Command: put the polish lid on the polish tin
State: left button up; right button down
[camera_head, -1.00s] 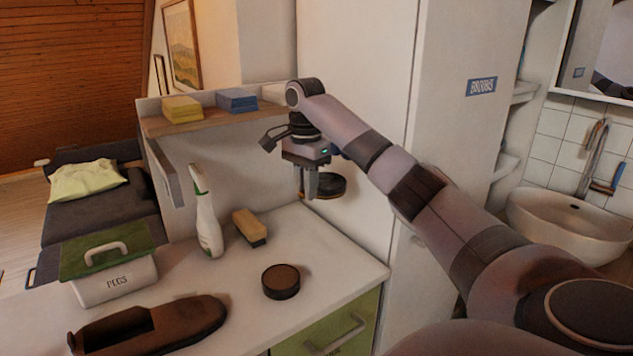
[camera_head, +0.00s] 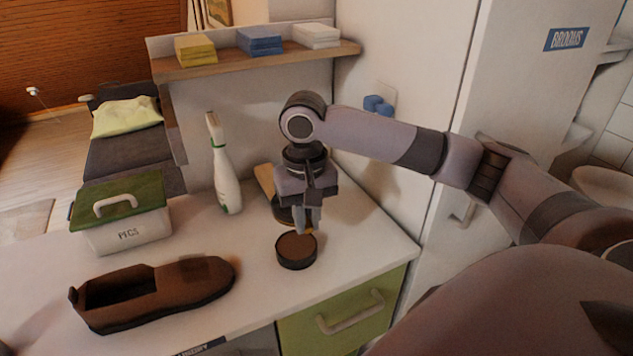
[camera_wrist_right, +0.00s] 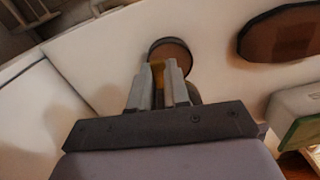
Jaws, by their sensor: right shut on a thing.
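The polish tin (camera_head: 296,251) is a low dark round tin with brown polish showing on top. It stands open on the white counter; in the right wrist view it shows (camera_wrist_right: 172,50) just beyond the fingertips. My right gripper (camera_head: 309,226) points down above the tin's far side and is shut on the polish lid (camera_head: 283,213), a dark disc with a gold rim. The fingers and wrist hide much of the lid. In the right wrist view a gold bit of the lid (camera_wrist_right: 158,75) shows between the fingers (camera_wrist_right: 162,72). My left gripper is out of view.
A brown shoe (camera_head: 150,291) lies left of the tin. A pegs box with green lid (camera_head: 125,225), a white spray bottle (camera_head: 225,176) and a partly hidden brush (camera_head: 264,178) stand behind. The counter's front right is clear.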

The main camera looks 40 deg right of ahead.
jog(key=shift+n, duration=0.7)
jog(key=shift+s+a+f, duration=0.15)
jog(key=shift+s+f, duration=0.15)
jog(key=shift+f, duration=0.85)
jog(key=shift+s+a+f, duration=0.15)
jog(key=shift+s+f, duration=0.1)
jog(key=shift+f, duration=0.95)
jog(key=shift+s+a+f, duration=0.15)
jog(key=shift+s+f, duration=0.15)
jog(key=shift+f, duration=0.85)
jog(key=shift+f, duration=0.9)
jog(key=c, duration=1)
grip_release()
notch_tip(320, 180, up, 7)
jog(key=shift+r, duration=0.1)
jog(key=shift+s, duration=0.1)
